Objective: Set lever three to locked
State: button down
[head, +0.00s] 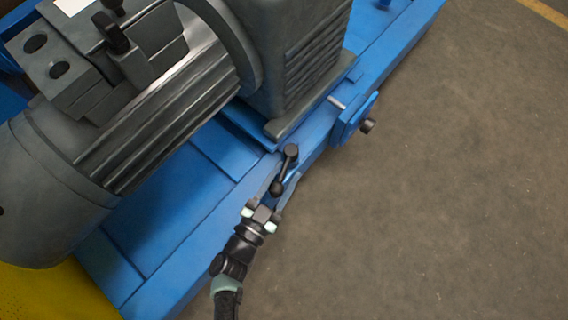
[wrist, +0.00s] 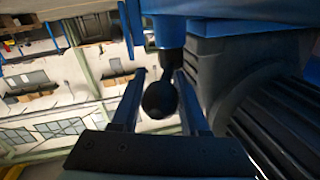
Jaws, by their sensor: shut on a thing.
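A black lever (head: 285,168) with a ball knob sits at the edge of the blue frame (head: 185,265), below the motor foot. My gripper (head: 283,186) reaches it from the lower left, with its two fingers on either side of the lever's near end. In the wrist view, the black ball knob (wrist: 160,98) lies between the two fingers of my gripper (wrist: 160,76). My gripper is shut on the lever. No number or locked mark on the lever is readable, so I cannot tell its setting.
A large grey ribbed motor (head: 160,120) stands on the frame just left of the lever. A blue bracket with a bolt (head: 355,120) sticks out from the frame's side, up and right. Open floor (head: 430,220) lies to the right.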

jog(key=c, duration=0.7)
grip_release()
jog(key=shift+s+d+f, duration=0.1)
jog(key=shift+s+d, duration=0.05)
jog(key=shift+d, duration=0.15)
jog(key=shift+o, duration=1.3)
jog(key=shift+a, duration=0.15)
jog(key=shift+a, duration=0.1)
jog(key=p+v, duration=0.3)
jog(key=v, duration=0.9)
jog(key=shift+s+a, duration=0.2)
jog(key=shift+s, duration=0.1)
